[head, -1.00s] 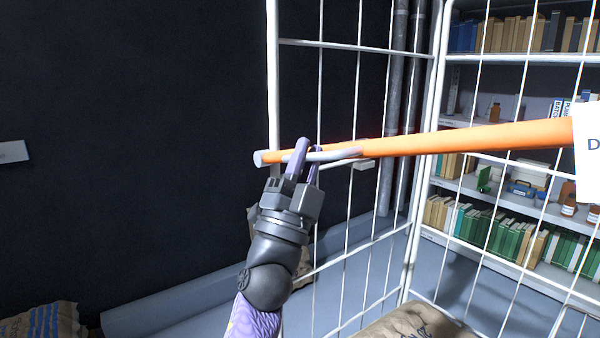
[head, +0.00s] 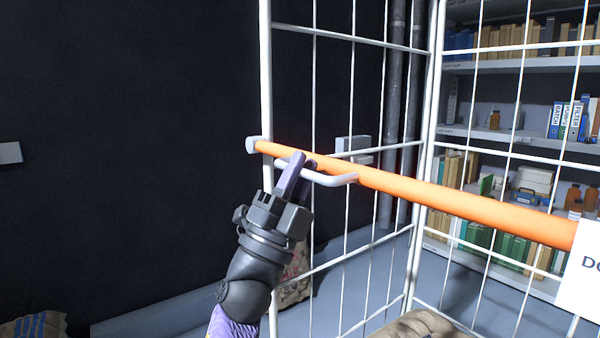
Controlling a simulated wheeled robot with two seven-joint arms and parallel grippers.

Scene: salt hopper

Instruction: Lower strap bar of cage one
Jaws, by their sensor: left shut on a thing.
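The orange strap bar (head: 445,200) crosses the front of the white wire cage (head: 266,85), tilted down towards the right. Its grey end cap (head: 252,145) is at the cage's left front post. A pale grey handle (head: 335,180) is fixed to the bar near that end. My left gripper (head: 297,172) is shut on the handle, its purple fingers around it, just below the bar. A grey-white bracket (head: 354,145) shows on the cage side behind the bar. A white sign (head: 582,268) hangs on the bar at the right edge. My right gripper is not in view.
A brown sack (head: 425,328) lies low inside the cage, and another sack (head: 35,325) is at the lower left. Shelves with books and bottles (head: 520,65) stand behind the cage.

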